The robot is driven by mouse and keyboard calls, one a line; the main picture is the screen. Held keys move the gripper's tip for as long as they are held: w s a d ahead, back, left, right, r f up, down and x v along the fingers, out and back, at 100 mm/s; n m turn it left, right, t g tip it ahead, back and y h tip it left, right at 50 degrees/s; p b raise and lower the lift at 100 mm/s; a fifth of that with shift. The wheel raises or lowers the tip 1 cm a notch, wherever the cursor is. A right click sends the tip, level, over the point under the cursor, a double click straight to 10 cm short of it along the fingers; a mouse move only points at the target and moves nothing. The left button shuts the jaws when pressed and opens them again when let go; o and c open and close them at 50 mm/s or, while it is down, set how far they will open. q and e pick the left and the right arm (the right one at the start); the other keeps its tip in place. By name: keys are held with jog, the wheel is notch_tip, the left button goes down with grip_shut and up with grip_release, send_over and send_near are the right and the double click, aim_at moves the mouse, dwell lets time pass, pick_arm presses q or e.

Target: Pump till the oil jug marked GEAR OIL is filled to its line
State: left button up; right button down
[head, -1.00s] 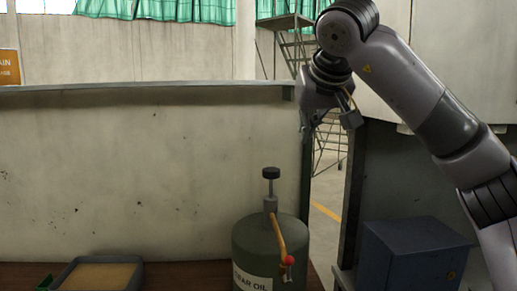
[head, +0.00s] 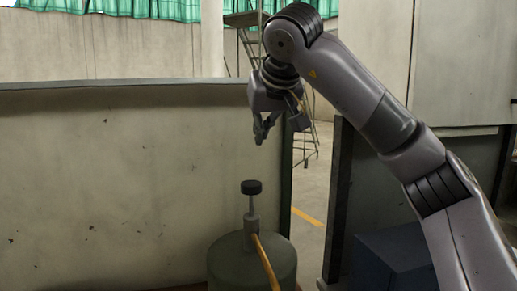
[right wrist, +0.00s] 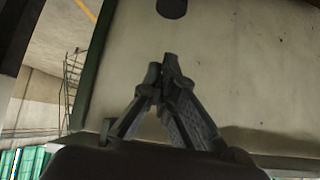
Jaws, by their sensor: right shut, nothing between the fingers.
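My left gripper is not seen.
A stained pale wall panel (head: 110,190) stands behind the jug. A dark blue box (head: 395,262) is at the lower right, partly behind my right arm. A gap with floor and a yellow line (head: 309,217) lies between the panel and the grey cabinet.

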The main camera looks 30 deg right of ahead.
jog(key=p, duration=0.2)
send_over(257, 188)
jog(key=w, duration=0.1)
jog(key=f, duration=0.6)
jog(key=shift+w+d, duration=0.15)
jog(key=shift+d, duration=0.05)
jog(key=f, duration=0.2)
jog(key=shift+w+f, duration=0.25)
jog(key=shift+f, duration=0.15)
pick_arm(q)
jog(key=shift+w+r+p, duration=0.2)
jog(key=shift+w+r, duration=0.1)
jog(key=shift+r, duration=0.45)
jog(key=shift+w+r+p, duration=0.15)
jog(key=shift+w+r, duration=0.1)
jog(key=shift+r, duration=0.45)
pick_arm(e)
jog(key=shift+s+f, duration=0.15)
jog(key=shift+f, duration=0.65)
notch_tip(257, 188, down, 6)
jog(key=b, duration=0.3)
jog(key=shift+r, duration=0.1)
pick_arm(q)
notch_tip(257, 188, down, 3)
